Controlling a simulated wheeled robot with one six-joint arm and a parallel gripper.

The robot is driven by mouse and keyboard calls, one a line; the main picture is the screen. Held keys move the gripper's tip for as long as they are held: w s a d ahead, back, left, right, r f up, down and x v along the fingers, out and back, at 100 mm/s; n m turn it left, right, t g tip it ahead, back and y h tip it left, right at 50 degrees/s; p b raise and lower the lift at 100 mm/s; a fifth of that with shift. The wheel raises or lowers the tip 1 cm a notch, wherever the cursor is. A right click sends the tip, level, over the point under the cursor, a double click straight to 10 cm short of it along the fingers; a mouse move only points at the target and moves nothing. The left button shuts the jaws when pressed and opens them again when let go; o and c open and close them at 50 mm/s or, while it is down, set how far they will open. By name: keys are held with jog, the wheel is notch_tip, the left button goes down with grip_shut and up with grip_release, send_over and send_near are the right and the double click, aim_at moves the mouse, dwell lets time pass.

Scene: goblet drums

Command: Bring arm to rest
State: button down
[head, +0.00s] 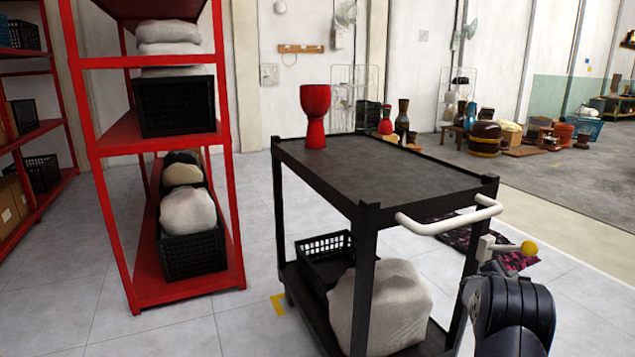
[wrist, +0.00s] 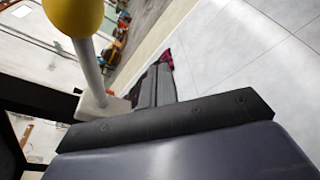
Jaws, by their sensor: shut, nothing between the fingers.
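My gripper shows in the wrist view as two dark grey fingers (wrist: 153,87) lying side by side, shut and empty. In the head view, my dark arm (head: 512,312) is at the lower right, beside the near right corner of the black cart (head: 385,172). The same knob (wrist: 75,14) is large at the upper left of the wrist view, left of the fingers.
The cart has a white handle (head: 450,216). A red goblet drum (head: 315,114) stands upright on its top; a black crate (head: 328,258) and a pale sack (head: 392,310) are on its lower shelf. A red rack (head: 228,200) stands left. Floor at right is mostly clear.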

jog(key=s+a+r+n+p, duration=0.15)
jog(key=s+a, duration=0.25)
jog(key=a, duration=0.4)
jog(key=w+d+f+m+b, duration=0.2)
jog(key=w+d+m+b, duration=0.15)
jog(key=d, duration=0.45)
jog(key=shift+w+a+f+m+t+h+b, duration=0.15)
jog(key=shift+w+f+m+t+b, duration=0.25)
jog(key=shift+f+m+b, duration=0.45)
jog(key=shift+w+a+f+m+t+h+b, duration=0.1)
jog(key=shift+w+f+m+t+b, duration=0.35)
jog(key=shift+b, duration=0.65)
jog(key=shift+w+a+f+m+t+h+b, duration=0.15)
jog(key=shift+w+f+m+t+b, duration=0.1)
jog(key=shift+w+f+m+b, duration=0.5)
